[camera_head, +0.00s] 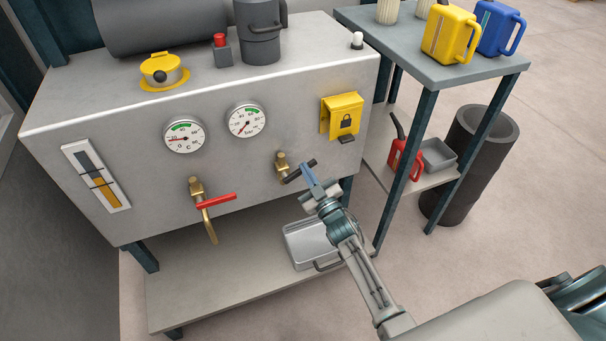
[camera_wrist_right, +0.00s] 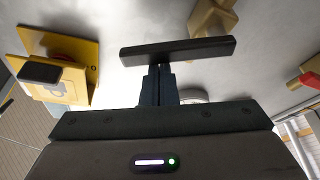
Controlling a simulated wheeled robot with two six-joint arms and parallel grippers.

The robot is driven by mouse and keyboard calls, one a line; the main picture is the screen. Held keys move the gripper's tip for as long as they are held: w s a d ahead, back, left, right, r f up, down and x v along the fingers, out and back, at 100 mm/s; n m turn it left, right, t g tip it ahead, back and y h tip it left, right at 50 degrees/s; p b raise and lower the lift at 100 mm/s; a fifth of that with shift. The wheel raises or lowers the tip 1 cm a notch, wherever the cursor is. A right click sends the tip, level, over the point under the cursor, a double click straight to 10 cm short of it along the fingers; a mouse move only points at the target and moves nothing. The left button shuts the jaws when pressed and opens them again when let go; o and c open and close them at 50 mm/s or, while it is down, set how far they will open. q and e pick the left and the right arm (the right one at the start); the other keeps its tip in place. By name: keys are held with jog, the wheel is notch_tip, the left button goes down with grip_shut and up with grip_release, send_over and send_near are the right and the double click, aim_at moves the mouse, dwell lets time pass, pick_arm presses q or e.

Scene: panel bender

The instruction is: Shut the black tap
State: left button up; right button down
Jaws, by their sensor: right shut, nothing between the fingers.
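The black tap (camera_head: 281,164) sticks out of the front of the grey machine, right of the red-handled tap. It has a brass body and a black lever, which slants up to the right in the head view. My right gripper (camera_head: 307,174) is at the lever, with its fingers shut and empty. In the right wrist view the black lever (camera_wrist_right: 190,50) lies across the tips of the shut fingers (camera_wrist_right: 157,72); I cannot tell whether they touch. The tap's brass body (camera_wrist_right: 212,18) shows behind the lever. My left gripper is not in view.
The red-handled tap (camera_head: 215,201) is to the left, with a brass spout. A yellow lock box (camera_head: 341,116) is up and right of the black tap. A metal tray (camera_head: 303,243) sits on the lower shelf. A side table (camera_head: 400,60) stands at the right.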

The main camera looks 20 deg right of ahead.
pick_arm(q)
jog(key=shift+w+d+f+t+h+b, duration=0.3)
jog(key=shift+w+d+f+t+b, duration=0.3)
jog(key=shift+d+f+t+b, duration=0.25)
pick_arm(e)
jog(key=f+m+h, duration=0.1)
jog(key=m, duration=0.1)
jog(key=d+f+m+h, duration=0.1)
jog(key=m, duration=0.2)
jog(key=shift+d+f+t, duration=0.1)
jog(key=shift+f+t, duration=0.05)
jog(key=shift+t, duration=0.15)
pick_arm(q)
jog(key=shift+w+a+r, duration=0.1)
pick_arm(e)
jog(key=shift+f, duration=0.15)
